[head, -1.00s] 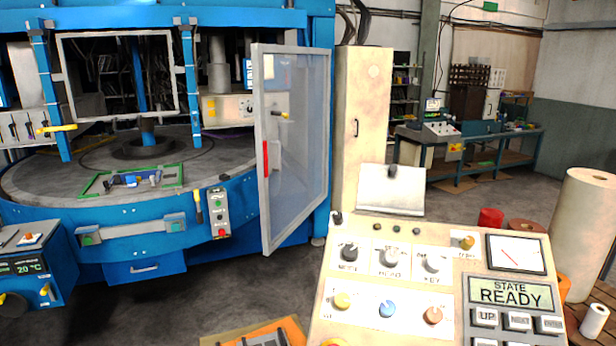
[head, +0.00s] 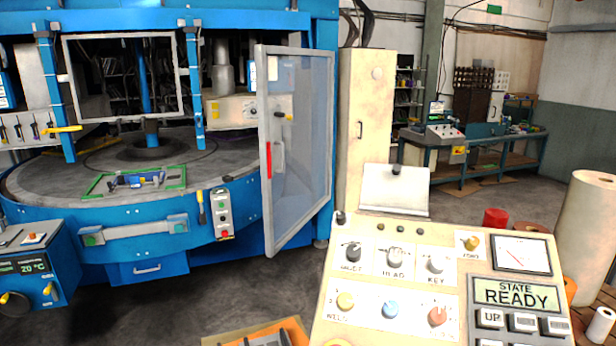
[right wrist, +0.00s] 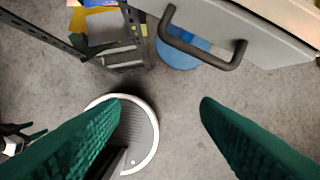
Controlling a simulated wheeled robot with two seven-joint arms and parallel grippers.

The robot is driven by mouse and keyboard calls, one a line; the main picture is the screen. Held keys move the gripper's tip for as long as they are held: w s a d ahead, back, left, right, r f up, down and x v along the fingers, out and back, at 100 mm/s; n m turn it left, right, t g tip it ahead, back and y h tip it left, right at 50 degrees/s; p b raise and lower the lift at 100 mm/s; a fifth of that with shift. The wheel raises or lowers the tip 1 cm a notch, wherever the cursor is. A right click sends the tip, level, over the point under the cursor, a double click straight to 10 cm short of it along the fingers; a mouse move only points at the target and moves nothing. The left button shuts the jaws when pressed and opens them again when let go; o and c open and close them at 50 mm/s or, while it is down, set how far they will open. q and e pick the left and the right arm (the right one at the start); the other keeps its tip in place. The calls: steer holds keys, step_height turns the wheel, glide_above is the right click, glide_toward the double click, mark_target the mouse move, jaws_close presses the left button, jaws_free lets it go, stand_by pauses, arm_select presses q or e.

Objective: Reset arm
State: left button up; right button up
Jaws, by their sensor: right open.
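My right gripper (right wrist: 162,105) shows in the right wrist view as two green textured fingers. Neither gripper nor arm shows in the head view.
The control panel (head: 465,267) with its READY display stands close at the front right. The blue rotary machine (head: 130,215) with an open clear door (head: 300,150) is at left. In the right wrist view, a drawer front with a dark handle (right wrist: 205,52) and a metal rack (right wrist: 125,55) are near the top.

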steer(key=s+d+f+g+b, duration=0.1)
steer(key=s+f+b, duration=0.3)
steer(key=f, duration=1.4)
steer(key=s+f+g+b, duration=0.15)
steer(key=s+f, duration=0.45)
steer(key=f, duration=1.1)
steer(key=s+d+f+b, duration=0.2)
steer(key=s+f, duration=0.6)
steer(key=s, duration=0.1)
steer(key=shift+s, duration=0.15)
